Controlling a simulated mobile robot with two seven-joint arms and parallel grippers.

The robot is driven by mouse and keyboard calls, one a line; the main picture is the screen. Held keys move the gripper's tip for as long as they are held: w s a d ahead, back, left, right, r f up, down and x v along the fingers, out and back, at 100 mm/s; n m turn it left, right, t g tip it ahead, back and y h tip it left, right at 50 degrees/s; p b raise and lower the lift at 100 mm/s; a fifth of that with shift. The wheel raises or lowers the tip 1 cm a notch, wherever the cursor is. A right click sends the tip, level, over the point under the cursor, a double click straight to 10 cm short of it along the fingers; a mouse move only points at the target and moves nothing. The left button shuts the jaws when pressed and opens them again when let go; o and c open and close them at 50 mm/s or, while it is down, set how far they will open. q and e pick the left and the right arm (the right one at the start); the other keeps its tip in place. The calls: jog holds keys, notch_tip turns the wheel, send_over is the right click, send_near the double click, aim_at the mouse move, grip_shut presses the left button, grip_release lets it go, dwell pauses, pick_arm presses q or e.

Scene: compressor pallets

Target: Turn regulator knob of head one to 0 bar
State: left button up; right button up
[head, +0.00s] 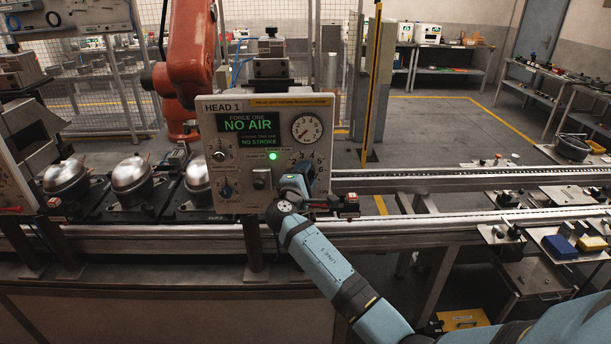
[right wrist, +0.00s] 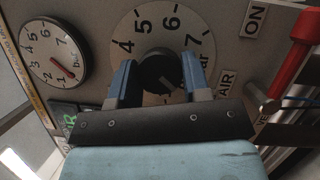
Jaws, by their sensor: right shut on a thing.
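The HEAD 1 panel (head: 245,190) stands upright over the conveyor. Its display (head: 249,126) reads "NO AIR" and "NO STROKE". My right gripper (head: 306,176) is at the panel's lower right and hides most of the knob in the head view. In the right wrist view its blue fingers (right wrist: 158,78) are closed on either side of the black regulator knob (right wrist: 156,70). The white dial (right wrist: 150,35) around the knob shows 4, 5, 6, 7 and part of "bar"; its lower part is hidden. The knob's pointer is unclear. My left gripper is not in view.
A round gauge (head: 307,128) sits above the knob; it also shows in the right wrist view (right wrist: 50,55). A red handle (right wrist: 296,60) is beside the dial, near ON and AIR labels. Several compressors (head: 132,178) stand left of the panel. An orange robot arm (head: 190,50) is behind.

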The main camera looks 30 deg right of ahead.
jog(key=o, duration=0.9)
jog(key=shift+a, duration=0.1)
jog(key=b+v, duration=0.3)
jog(key=v, duration=1)
jog(key=shift+s+a+f+b, duration=0.1)
jog(key=shift+s+a+b, duration=0.15)
jog(key=shift+b, duration=0.1)
jog(key=shift+w, duration=0.1)
